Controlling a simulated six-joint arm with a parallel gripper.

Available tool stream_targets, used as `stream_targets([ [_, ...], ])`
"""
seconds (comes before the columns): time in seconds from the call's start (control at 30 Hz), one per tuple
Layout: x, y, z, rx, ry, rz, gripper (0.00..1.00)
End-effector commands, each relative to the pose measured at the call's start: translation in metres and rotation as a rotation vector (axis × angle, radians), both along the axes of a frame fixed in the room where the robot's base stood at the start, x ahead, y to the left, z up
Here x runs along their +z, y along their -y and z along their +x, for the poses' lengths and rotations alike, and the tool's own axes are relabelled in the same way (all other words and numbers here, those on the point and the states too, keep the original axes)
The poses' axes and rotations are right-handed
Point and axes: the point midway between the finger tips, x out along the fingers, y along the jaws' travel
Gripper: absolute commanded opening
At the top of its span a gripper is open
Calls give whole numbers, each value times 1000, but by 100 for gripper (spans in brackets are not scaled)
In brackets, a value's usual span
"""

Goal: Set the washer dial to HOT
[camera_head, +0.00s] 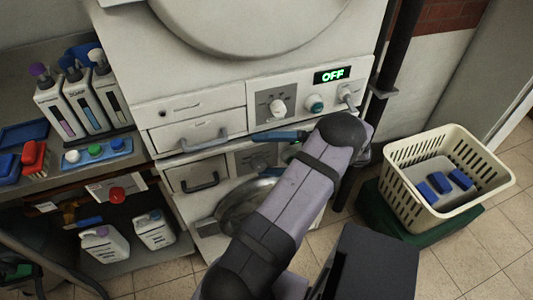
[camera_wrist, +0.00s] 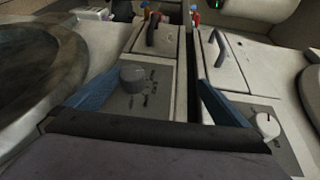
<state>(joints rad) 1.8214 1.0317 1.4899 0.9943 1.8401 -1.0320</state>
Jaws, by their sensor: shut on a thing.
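Two stacked machines face me, each with a dial panel. The lower machine's dark round dial (camera_head: 260,163) sits on a grey marked panel; it shows larger in the wrist view (camera_wrist: 132,76). Its marks are too small to read. In the wrist view, the left finger is close by the dial and contact on the right side is unclear. The upper machine has a pale dial (camera_head: 278,108), also in the wrist view (camera_wrist: 268,125), and a green "OFF" display (camera_head: 332,75).
Drawers with handles (camera_head: 205,140) sit left of the dials. A shelf with bottles (camera_head: 85,100) and coloured items stands at the left. A cream basket (camera_head: 405,185) with blue blocks stands at the right. My arm covers part of the lower machine.

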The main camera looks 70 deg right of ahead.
Motion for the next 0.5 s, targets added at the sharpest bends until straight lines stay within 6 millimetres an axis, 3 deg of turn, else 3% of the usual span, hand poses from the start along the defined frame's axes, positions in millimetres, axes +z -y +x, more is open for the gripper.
stream_targets([
  [0.03, 58, -1, -1, 25, 184, 13, 82],
  [0.17, 57, -2, -1, 26, 184, 13, 82],
  [0.2, 7, 2, 1, 1, 8, -14, 79],
  [0.5, 10, 6, -8, -2, 7, -10, 80],
])
